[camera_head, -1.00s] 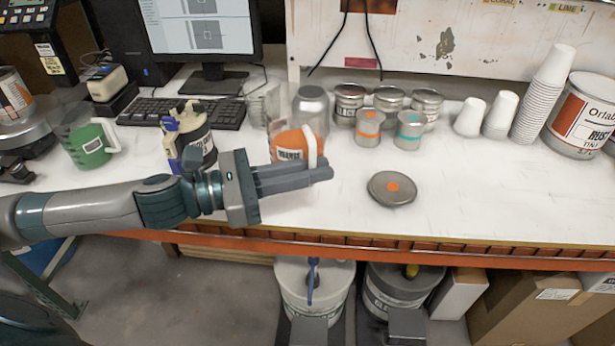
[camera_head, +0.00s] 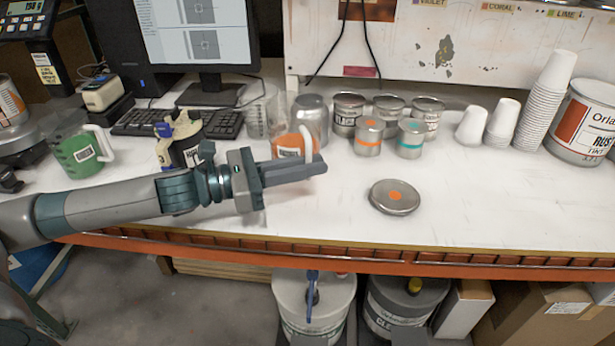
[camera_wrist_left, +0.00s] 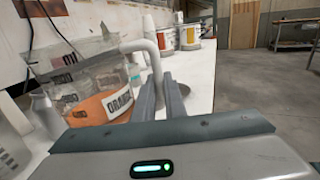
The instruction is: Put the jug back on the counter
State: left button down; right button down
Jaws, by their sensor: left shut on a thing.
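The jug (camera_head: 290,143) is a clear measuring jug with orange contents and an orange label, on or just above the white counter (camera_head: 330,205); I cannot tell whether its base touches. It also shows upright in the left wrist view (camera_wrist_left: 92,108), its white handle toward my fingers. My left gripper (camera_head: 322,168) is shut on the jug's handle, its fingers in front of the jug in the head view. In the left wrist view the fingers (camera_wrist_left: 158,95) stand on either side of the handle's lower part. My right gripper is not in view.
Several metal cans (camera_head: 368,138) stand behind and right. A round lid (camera_head: 394,197) lies at the front right. Counter around the lid is clear.

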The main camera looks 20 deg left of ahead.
pick_arm(q)
jog(key=shift+w+a+f, duration=0.2)
jog(key=shift+w+f, duration=0.1)
jog(key=shift+w, duration=0.2)
jog(key=shift+w+a+f, duration=0.2)
jog(key=shift+w+f, duration=0.05)
jog(key=shift+w, duration=0.25)
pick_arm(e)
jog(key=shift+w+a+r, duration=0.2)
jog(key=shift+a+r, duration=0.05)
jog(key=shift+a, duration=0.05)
pick_arm(q)
jog(key=shift+f+p, duration=0.5)
jog(key=shift+f, duration=1.55)
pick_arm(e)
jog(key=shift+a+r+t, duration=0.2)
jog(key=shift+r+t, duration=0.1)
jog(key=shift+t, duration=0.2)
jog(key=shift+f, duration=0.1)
